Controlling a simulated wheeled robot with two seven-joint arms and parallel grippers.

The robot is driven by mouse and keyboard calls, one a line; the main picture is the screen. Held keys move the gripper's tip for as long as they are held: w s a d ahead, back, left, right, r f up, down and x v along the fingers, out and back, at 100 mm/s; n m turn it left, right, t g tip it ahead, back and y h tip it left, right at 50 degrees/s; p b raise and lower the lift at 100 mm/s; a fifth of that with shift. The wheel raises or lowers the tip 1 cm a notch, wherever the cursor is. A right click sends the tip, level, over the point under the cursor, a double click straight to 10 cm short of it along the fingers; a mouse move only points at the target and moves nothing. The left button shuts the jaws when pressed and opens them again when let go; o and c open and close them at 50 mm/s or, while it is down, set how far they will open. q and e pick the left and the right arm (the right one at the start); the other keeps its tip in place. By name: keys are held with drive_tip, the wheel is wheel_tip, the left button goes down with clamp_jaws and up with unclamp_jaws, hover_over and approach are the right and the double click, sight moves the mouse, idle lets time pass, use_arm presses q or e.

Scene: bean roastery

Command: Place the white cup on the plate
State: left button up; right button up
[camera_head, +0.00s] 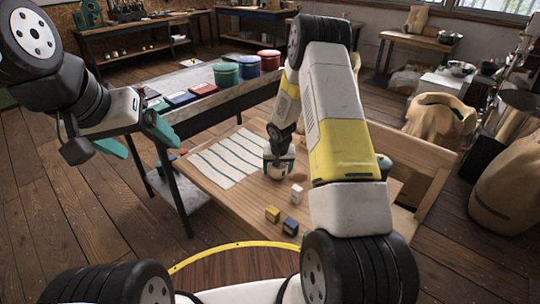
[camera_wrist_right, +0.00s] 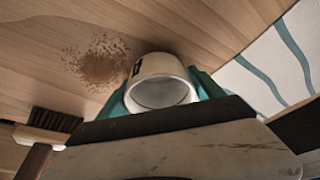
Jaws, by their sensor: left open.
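The white cup (camera_wrist_right: 162,82) shows in the right wrist view, its round mouth facing the camera. The teal fingers of my right gripper (camera_wrist_right: 160,93) lie against both sides of it. In the head view my right gripper (camera_head: 279,163) is low over the wooden table (camera_head: 235,200), beside the striped cloth, and the cup is hard to make out there. Whether the cup touches the table is unclear. My left gripper (camera_head: 137,143) is open and empty, held up left of the table. I cannot make out a plate in either view; my right arm hides part of the table.
The striped cloth (camera_head: 226,158) covers the table's left part. Yellow (camera_head: 272,214), blue (camera_head: 290,226) and white (camera_head: 297,194) blocks lie near the front edge. Brown grounds (camera_wrist_right: 97,62) and a brush (camera_wrist_right: 48,125) lie near the cup. Lidded canisters (camera_head: 248,66) stand behind.

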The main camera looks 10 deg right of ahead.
drive_tip(key=shift+o, duration=1.1)
drive_tip(key=shift+r, duration=0.15)
